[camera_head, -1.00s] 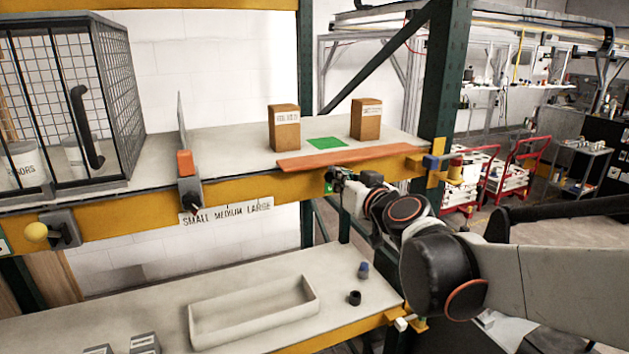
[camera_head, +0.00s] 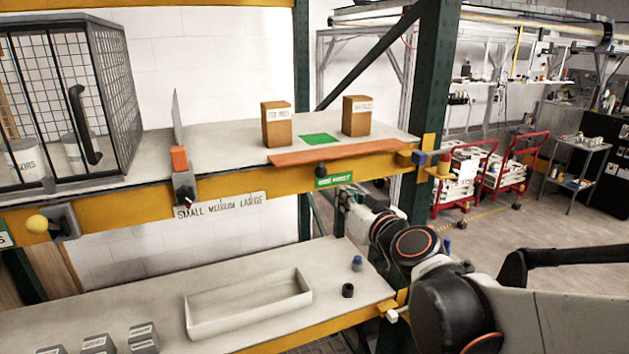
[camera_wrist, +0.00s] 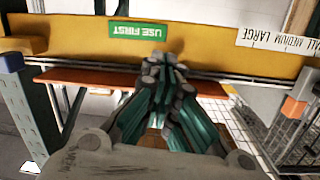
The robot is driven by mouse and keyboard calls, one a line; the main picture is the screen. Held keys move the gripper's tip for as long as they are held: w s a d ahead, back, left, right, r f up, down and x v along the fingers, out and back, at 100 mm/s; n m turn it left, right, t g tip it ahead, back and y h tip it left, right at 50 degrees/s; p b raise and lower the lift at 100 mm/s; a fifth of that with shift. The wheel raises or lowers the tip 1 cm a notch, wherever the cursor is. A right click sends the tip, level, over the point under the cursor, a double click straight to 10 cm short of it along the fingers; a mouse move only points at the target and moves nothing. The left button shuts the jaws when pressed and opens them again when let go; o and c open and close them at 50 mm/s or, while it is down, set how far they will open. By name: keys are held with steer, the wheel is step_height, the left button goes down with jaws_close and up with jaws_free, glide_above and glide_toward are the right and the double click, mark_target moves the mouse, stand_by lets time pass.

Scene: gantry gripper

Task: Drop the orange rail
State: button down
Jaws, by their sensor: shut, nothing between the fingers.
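The orange rail (camera_head: 337,152) is a long flat strip along the front edge of the upper shelf. It shows in the wrist view as an orange band (camera_wrist: 88,77) behind the yellow beam, partly hidden by my fingers.
Two brown boxes (camera_head: 277,125) (camera_head: 356,116) and a green patch (camera_head: 320,139) are on the shelf behind the rail. A divider with an orange block (camera_head: 180,160) and a wire cage (camera_head: 118,100) stand left. A pale tray (camera_head: 250,313) lies on the lower shelf.

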steer(key=s+f+n+g+b, duration=0.1)
steer(key=s+f+g+b, duration=0.2)
steer(key=s+f+b, duration=0.55)
steer(key=s+f+g+b, duration=0.2)
steer(key=s+f+b, duration=0.3)
steer(key=f, duration=0.7)
steer(key=s+d+f+m+g+h+b, duration=0.1)
steer(key=s+d+f+g+h+b, duration=0.1)
steer(key=s+f, duration=0.3)
steer(key=s+d+f+m+g+h+b, duration=0.1)
steer(key=s+d+f+g+h+b, duration=0.1)
steer(key=s+d+f+b, duration=0.3)
step_height(320, 180, down, 3)
steer(key=shift+s+d+r, duration=0.15)
steer(key=shift+s+d, duration=0.15)
steer(key=shift+s, duration=0.2)
